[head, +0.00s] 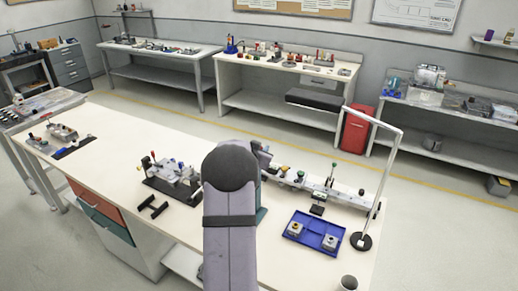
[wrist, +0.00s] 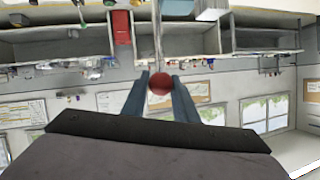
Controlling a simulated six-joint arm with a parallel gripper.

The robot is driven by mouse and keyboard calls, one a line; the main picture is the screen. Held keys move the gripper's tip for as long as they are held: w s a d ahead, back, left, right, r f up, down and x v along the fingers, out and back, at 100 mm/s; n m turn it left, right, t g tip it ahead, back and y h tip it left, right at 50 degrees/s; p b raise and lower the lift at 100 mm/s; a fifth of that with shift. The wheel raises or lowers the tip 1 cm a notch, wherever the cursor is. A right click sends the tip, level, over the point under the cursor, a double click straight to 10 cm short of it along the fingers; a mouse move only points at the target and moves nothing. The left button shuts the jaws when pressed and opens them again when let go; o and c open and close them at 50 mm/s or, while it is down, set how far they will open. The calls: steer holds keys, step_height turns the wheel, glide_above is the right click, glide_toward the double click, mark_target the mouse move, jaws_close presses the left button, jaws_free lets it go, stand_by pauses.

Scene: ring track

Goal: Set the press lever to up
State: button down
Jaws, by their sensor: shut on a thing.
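My gripper (wrist: 160,84) is shut on a round red knob (wrist: 161,83), held between its two blue-grey fingers in the wrist view. The knob looks like the ball end of the press lever. The lever's shaft does not show, so I cannot tell its angle. In the head view my own arm covers the middle of the bench and hides the gripper, the knob and most of what stands there. A bit of blue-grey metal shows just right of the arm, too little of it to name.
On the white bench (head: 120,128), a fixture with small levers (head: 175,178) stands left of my arm. A blue tray (head: 316,234) with two small parts lies to the right, beside a white lamp-like stand (head: 361,241). A rail with knobs (head: 315,186) runs behind the tray.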

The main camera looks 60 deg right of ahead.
steer(key=shift+s+a+f, duration=0.1)
steer(key=shift+s+f, duration=0.05)
steer(key=shift+f, duration=0.3)
steer(key=c, duration=1.5)
jaws_free()
steer(key=shift+o, duration=0.3)
steer(key=shift+d, duration=0.2)
steer(key=shift+r, duration=0.1)
steer(key=shift+a+r, duration=0.1)
steer(key=shift+a, duration=0.1)
steer(key=b+v, duration=0.2)
steer(key=v, duration=0.5)
steer(key=shift+b, duration=0.3)
